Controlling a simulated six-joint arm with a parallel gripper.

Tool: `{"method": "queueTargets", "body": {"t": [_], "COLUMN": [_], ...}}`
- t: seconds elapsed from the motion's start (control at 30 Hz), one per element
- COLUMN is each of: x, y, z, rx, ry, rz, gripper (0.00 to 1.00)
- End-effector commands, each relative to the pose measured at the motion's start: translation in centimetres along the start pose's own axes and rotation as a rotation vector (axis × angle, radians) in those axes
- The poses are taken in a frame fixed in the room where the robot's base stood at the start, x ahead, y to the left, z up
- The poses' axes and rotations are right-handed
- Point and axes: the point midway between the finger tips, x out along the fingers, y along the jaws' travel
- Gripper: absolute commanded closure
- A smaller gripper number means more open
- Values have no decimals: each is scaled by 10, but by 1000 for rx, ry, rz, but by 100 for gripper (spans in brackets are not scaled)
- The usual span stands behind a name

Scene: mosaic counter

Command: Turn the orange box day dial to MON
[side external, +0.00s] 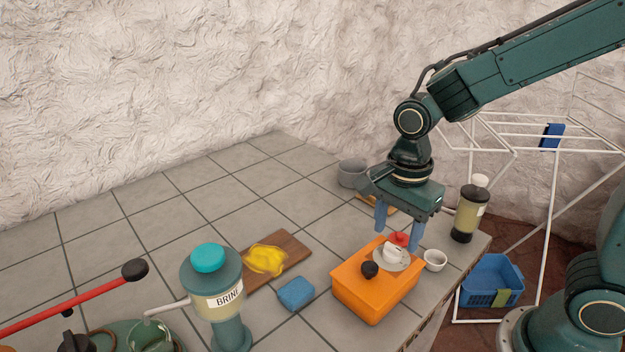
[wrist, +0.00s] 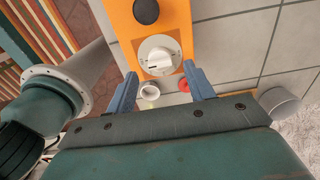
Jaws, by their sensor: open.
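The orange box (side external: 365,296) stands on the tiled counter, and it also shows in the wrist view (wrist: 124,22). On its top is a pale round dial with a white raised knob (side external: 391,254), seen from above in the wrist view (wrist: 160,52). The day lettering is too small to read, so I cannot tell the setting. A black knob (side external: 369,269) sits on the same top (wrist: 145,11). My gripper (side external: 399,228) is open and empty, its blue fingers pointing down above the dial's far side. In the wrist view its fingertips (wrist: 160,72) are spread on either side of the dial's near edge.
A small white cup (side external: 435,260) and a red object (side external: 400,238) are close to the box. A blue sponge (side external: 296,293), a board (side external: 290,248) with yellow cloth and the BRINE dispenser (side external: 213,280) are left. A dark-lidded jar (side external: 468,214) stands right.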

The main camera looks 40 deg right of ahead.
Motion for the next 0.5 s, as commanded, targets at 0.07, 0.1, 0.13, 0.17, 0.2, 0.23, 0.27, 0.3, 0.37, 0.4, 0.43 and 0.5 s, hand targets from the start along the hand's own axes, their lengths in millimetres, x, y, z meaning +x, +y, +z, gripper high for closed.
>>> {"method": "queueTargets", "body": {"t": [0.07,0.1,0.13,0.17,0.2,0.23,0.27,0.3,0.37,0.4,0.43,0.5], "x": [10,14,17,20,23,24,26,28,30,30,31,31], "y": [1,0,0,0,0,0,0,0,0,0,0,0], "z": [0,0,0,0,0,0,0,0,0,0,0,0], "rx": [0,0,0,0,0,0,0,0,0,0,0,0], "ry": [1,1,1,1,1,1,0,0,0,0,0,0], "rz": [4,4,3,3,4,3,2,1,2,1,1,0], "gripper": [47,47,47,47,47,47,47,47,47,47,47,47]}}
